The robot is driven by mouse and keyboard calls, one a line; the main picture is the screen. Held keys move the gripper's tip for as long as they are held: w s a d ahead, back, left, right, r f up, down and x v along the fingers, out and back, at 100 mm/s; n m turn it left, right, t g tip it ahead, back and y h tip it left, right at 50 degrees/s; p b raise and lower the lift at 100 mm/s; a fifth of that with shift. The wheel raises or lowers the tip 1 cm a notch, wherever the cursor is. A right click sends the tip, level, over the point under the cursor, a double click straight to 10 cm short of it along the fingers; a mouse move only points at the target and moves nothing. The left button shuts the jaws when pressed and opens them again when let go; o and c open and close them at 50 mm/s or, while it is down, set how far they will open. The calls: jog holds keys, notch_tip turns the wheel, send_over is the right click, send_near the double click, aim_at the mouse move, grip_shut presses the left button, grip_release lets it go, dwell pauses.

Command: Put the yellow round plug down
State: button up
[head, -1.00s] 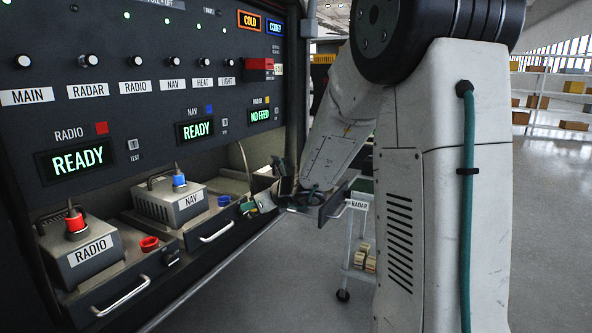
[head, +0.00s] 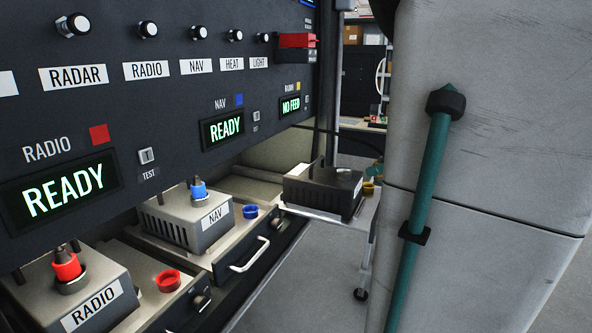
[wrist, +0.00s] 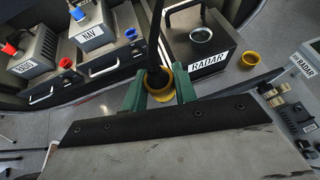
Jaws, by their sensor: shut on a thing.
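The yellow round plug (wrist: 158,92) is between the two green fingers of my gripper (wrist: 159,86) in the wrist view. My gripper is shut on it, and a black cable runs up from it. The dark RADAR box (wrist: 190,58) is just beyond, with a round socket (wrist: 202,35) on its top. A yellow ring-shaped holder (wrist: 249,60) is to the right of the box, apart from the plug. In the head view the RADAR box (head: 322,190) and yellow holder (head: 368,187) show, but my arm hides most of my gripper.
The NAV box (head: 190,222) has a blue plug (head: 198,190) and a blue holder (head: 250,211). The RADIO box (head: 75,290) has a red plug (head: 67,266). The upright panel (head: 130,100) stands close on the left. A small cart (wrist: 300,120) is at the right in the wrist view.

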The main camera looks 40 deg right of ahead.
jog(key=w+d, duration=0.2)
jog(key=w, duration=0.2)
jog(key=w+d+f, duration=0.1)
jog(key=w, duration=0.4)
jog(key=w+d, duration=0.2)
jog(key=w, duration=0.3)
jog(key=shift+d+f, duration=0.25)
jog(key=shift+d, duration=0.05)
jog(key=shift+w+d+f, duration=0.1)
jog(key=shift+w+f, duration=0.1)
jog(key=shift+f, duration=1.55)
jog(key=shift+f, duration=0.1)
jog(key=shift+f, duration=0.15)
jog(key=o, duration=1)
